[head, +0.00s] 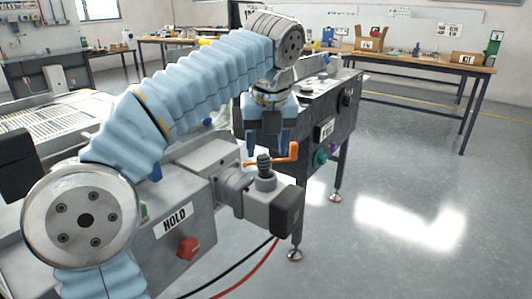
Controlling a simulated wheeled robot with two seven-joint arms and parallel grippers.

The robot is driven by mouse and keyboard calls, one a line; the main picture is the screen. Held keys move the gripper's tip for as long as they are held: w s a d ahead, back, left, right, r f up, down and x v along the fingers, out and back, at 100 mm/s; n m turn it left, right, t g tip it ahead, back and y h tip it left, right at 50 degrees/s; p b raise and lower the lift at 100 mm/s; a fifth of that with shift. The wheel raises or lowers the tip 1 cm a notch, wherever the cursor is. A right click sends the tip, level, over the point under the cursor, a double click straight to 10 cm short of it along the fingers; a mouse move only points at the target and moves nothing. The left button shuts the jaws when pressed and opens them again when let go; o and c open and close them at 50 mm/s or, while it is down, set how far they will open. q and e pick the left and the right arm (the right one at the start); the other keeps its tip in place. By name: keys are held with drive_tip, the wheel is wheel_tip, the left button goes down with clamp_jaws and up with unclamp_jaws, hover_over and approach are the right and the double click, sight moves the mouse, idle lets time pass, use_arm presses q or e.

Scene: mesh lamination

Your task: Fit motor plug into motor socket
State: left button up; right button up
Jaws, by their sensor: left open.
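My left gripper (266,148) points down with its two blue fingertips apart. It is open and hangs just above a grey connector housing (262,203) with a dark ribbed stem (264,165) on top. An orange lever (286,156) sits beside the stem, close to the right fingertip. I cannot tell which part is the plug and which the socket, or whether the fingers touch anything. My right gripper is not in view.
Black and red cables (262,262) hang below the housing. A dark control cabinet (325,115) stands behind. A workbench (425,66) with boxes is at the back right. The floor at right is clear.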

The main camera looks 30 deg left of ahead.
use_arm(q)
drive_tip(key=p+v, duration=0.2)
drive_tip(key=v, duration=0.5)
drive_tip(key=shift+r, duration=0.25)
drive_tip(key=shift+s+d, duration=0.1)
